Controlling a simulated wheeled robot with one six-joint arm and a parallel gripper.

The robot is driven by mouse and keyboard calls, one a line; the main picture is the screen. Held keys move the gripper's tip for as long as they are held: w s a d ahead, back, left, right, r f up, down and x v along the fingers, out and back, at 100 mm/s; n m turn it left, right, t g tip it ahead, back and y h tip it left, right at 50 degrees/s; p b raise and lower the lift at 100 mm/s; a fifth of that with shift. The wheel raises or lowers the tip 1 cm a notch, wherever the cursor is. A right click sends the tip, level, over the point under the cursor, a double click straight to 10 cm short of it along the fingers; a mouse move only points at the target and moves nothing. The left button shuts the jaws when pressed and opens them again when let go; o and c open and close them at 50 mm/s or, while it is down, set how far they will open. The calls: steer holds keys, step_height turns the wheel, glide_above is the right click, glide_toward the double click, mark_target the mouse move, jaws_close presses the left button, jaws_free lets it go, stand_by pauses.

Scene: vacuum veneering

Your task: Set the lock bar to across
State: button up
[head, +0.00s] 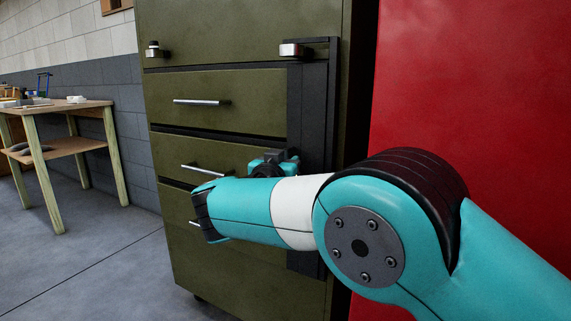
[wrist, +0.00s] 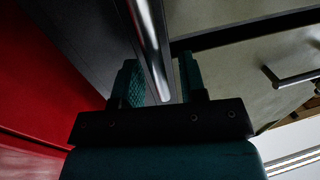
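The lock bar (head: 316,115) looks like the tall dark upright strip along the right edge of the olive cabinet's front. My gripper (head: 280,158) is in front of it at mid height, partly hidden behind my arm. In the wrist view my gripper (wrist: 157,88) has its two teal fingers apart. A shiny metal rod (wrist: 150,45) runs between them, with a gap seen on both sides. The rod appears to be a handle on the dark strip (wrist: 85,35). Whether either finger touches it, I cannot tell.
The olive cabinet (head: 225,95) has several drawers with silver handles, which look shut. A red surface (head: 460,90) stands close on the right. A wooden workbench (head: 85,108) with tools stands at the left by the wall. The floor (head: 90,265) between is clear.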

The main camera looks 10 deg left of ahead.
steer(key=b+v, duration=0.6)
steer(key=v, duration=1)
steer(key=shift+s, duration=0.35)
